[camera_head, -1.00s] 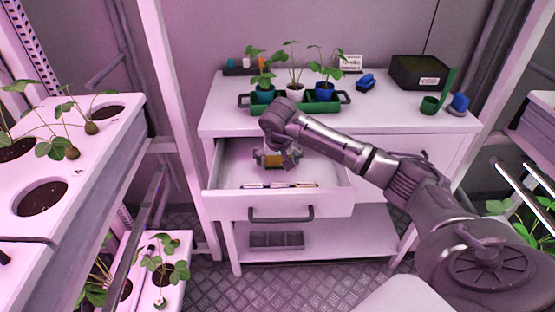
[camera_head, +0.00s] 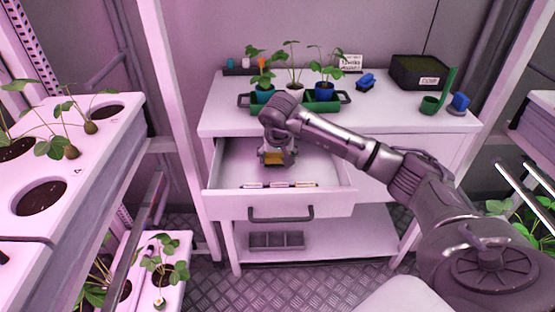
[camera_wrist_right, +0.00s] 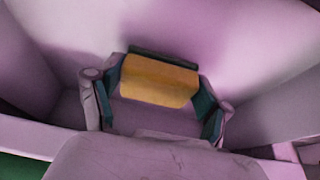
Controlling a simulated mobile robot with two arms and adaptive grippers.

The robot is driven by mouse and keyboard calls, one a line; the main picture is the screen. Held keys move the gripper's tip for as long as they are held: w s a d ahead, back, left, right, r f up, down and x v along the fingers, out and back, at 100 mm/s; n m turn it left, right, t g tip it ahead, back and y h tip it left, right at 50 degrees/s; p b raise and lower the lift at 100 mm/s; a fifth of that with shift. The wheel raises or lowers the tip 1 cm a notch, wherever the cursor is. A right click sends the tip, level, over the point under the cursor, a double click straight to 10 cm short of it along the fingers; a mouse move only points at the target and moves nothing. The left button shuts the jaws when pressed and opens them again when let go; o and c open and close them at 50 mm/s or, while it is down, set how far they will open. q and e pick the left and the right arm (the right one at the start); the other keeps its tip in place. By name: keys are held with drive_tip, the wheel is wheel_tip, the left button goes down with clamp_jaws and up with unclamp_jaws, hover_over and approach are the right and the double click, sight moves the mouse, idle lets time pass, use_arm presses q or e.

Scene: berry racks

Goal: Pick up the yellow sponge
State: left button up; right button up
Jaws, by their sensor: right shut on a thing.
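The yellow sponge (camera_head: 273,158) is in the open drawer (camera_head: 225,178) of the white cabinet, partly hidden by my right gripper (camera_head: 274,160). In the right wrist view the sponge (camera_wrist_right: 158,80) shows its yellow face and a dark green strip along its far edge. It lies between the two fingers of my right gripper (camera_wrist_right: 158,92), whose teal pads press on its ends. My right gripper is shut on the sponge. Whether the sponge touches the drawer floor is hard to tell. My left gripper is not in view.
A green tray (camera_head: 325,106) with several potted seedlings stands on the cabinet top (camera_head: 385,112) above the drawer. Plant racks flank both sides.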

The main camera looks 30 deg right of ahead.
drive_tip(key=s, duration=0.1)
drive_tip(key=s+a, duration=0.1)
drive_tip(key=shift+s+a+f, duration=0.15)
drive_tip(key=shift+s+a, duration=0.15)
drive_tip(key=shift+s, duration=0.05)
wheel_tip(320, 180, up, 14)
drive_tip(key=shift+s, duration=0.2)
drive_tip(key=shift+a, duration=0.1)
